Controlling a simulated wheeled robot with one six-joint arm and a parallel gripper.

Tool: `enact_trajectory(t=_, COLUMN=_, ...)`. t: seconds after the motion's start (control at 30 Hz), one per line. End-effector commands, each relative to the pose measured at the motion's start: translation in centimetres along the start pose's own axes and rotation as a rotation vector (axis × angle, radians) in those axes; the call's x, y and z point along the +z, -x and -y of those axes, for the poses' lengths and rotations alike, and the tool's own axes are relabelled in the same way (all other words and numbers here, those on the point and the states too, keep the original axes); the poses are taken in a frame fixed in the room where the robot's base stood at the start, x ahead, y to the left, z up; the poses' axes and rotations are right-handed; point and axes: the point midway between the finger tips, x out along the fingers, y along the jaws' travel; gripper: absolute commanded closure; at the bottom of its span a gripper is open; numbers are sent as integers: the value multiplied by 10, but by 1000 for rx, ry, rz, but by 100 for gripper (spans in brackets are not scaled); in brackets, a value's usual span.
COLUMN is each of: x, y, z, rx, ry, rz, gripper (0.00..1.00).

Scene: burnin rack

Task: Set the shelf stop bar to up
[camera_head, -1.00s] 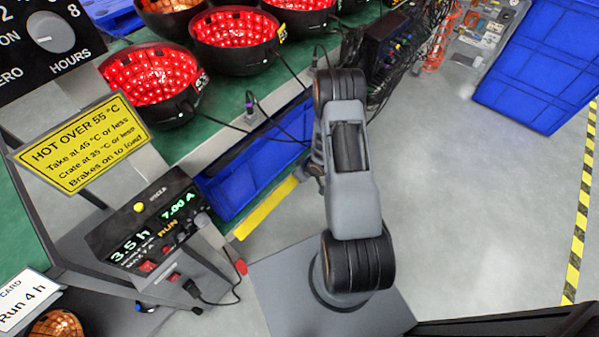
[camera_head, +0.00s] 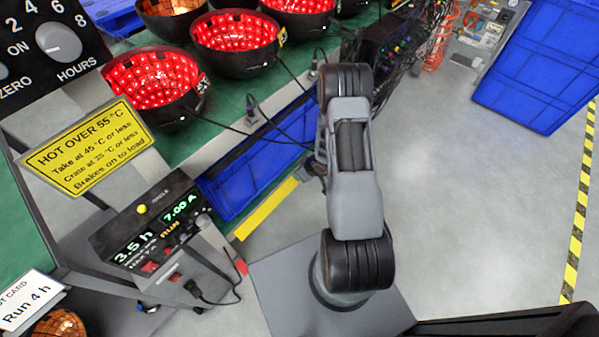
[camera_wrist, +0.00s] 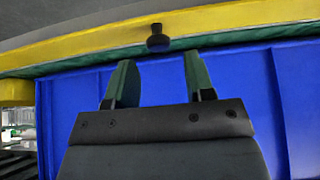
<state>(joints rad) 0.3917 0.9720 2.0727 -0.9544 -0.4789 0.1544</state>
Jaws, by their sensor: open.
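The stop bar appears to be the yellow bar (camera_head: 266,209) along the lower front edge of the rack in the head view, left of my arm. In the wrist view the yellow bar (camera_wrist: 225,18) crosses the top of the picture. A black knob (camera_wrist: 157,40) stands out in front of it. My gripper (camera_wrist: 157,78) is open, its two green-faced fingers apart on either side below the knob, with nothing between them. In the head view my gripper is hidden behind my arm. I cannot tell the bar's setting.
A blue bin (camera_head: 255,165) sits behind the bar, and a blue panel (camera_wrist: 160,82) fills the wrist view behind my fingers. The control box (camera_head: 150,235) with its cable stands at left. Red-lit bowls (camera_head: 150,85) sit on the green shelf. Clear floor (camera_head: 470,200) lies right.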

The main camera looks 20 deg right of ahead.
Motion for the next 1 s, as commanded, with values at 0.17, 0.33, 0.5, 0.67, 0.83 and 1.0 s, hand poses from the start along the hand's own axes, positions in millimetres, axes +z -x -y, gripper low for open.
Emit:
enact_trajectory(t=0.17, x=-3, y=43, z=-1, rx=2, ry=-1, rz=-1, gripper=51)
enact_trajectory(t=0.33, x=-2, y=75, z=0, rx=1, ry=0, rz=0, gripper=51)
enact_trajectory(t=0.5, x=-1, y=96, z=0, rx=0, ry=0, rz=0, gripper=51)
enact_trajectory(t=0.67, x=-1, y=106, z=0, rx=-1, ry=1, rz=0, gripper=51)
enact_trajectory(t=0.83, x=0, y=109, z=1, rx=-2, ry=1, rz=1, gripper=51)
enact_trajectory(t=1.0, x=0, y=109, z=1, rx=-1, ry=1, rz=1, gripper=51)
